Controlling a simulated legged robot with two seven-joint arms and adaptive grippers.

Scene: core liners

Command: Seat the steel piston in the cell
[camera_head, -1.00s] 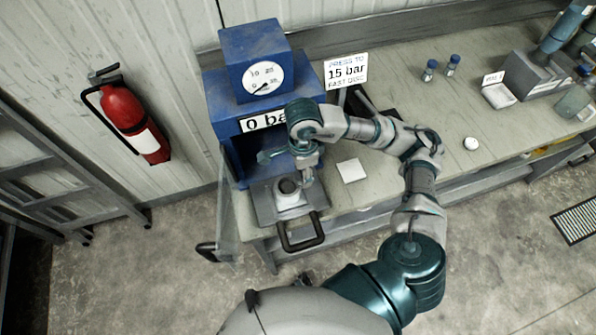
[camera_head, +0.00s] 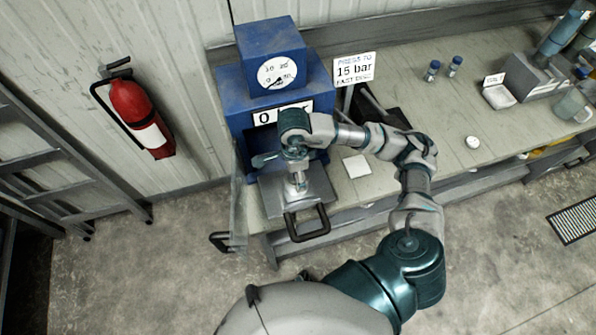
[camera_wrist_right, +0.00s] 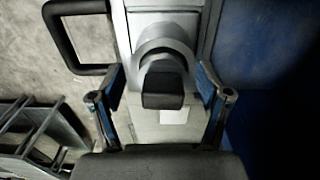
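My right gripper (camera_head: 297,183) is over the cell on the steel tray (camera_head: 322,186) at the front of the blue press. In the right wrist view the two fingers of my right gripper (camera_wrist_right: 162,97) stand apart, one on each side of a dark block (camera_wrist_right: 163,92). A pale grey round body (camera_wrist_right: 165,44), apparently the cell, shows behind the block. Gaps show between the fingers and the block. I cannot tell whether the block is the steel piston. The gripper hides most of the cell in the head view. My left gripper is out of view.
The blue press (camera_head: 268,45) has a gauge and a sign starting with 0. A black handle (camera_head: 307,225) juts from the tray. A white square (camera_head: 357,166) lies on the bench (camera_head: 430,120) to the right.

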